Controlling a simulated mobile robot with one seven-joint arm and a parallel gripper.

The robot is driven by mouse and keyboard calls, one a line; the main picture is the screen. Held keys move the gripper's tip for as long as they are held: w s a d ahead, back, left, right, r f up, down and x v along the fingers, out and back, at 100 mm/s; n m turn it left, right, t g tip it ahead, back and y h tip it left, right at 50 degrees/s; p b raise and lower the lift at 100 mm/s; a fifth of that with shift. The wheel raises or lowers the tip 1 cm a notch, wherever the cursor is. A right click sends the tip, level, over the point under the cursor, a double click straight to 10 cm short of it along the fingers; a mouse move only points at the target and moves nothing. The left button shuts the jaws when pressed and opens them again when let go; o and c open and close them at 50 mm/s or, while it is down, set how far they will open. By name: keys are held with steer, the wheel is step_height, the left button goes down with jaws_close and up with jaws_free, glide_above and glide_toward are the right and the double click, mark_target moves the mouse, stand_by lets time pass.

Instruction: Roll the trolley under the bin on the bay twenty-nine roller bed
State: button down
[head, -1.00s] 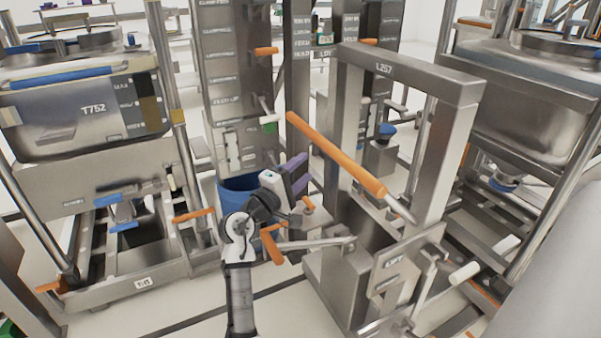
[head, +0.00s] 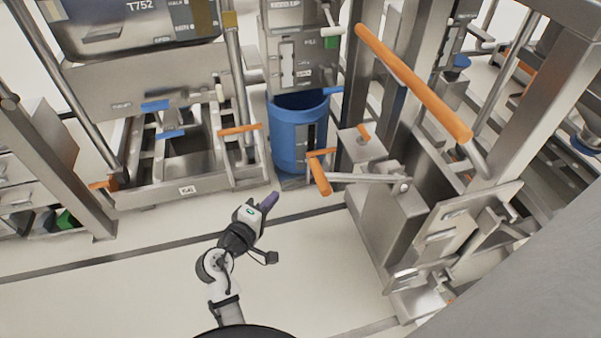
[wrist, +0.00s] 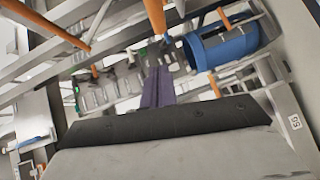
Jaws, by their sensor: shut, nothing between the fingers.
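My gripper (head: 270,201) has purple fingers, shut and empty, above open floor left of the steel lift trolley. The fingers also show in the wrist view (wrist: 158,86). The trolley (head: 376,222) has a tall frame and an orange push bar (head: 412,82). A lever with an orange grip (head: 320,176) reaches from its side toward my gripper; the two are apart. The steel bin marked T752 (head: 140,38) stands at upper left on a steel stand (head: 150,88), cut off at the top. I cannot read a bay number, so I cannot tell which bed is twenty-nine.
A blue barrel (head: 297,132) stands behind my gripper, between the stand and the trolley. An orange handle (head: 240,130) sticks out of the stand. A steel rack (head: 35,160) stands at far left. The floor (head: 120,280) in front of the stand is clear.

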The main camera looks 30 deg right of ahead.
steer(key=p, duration=0.2)
glide_toward(312, 170)
steer(key=w, duration=0.4)
steer(key=shift+s+d+f+p, duration=0.1)
steer(key=shift+d+f, duration=0.05)
steer(key=shift+d, duration=0.65)
steer(key=shift+s+d+f+p, duration=0.1)
steer(key=shift+s+d+f, duration=0.05)
steer(key=shift+d, duration=0.7)
steer(key=shift+s+d+f+p, duration=0.1)
steer(key=shift+d+f, duration=0.1)
steer(key=shift+d, duration=0.6)
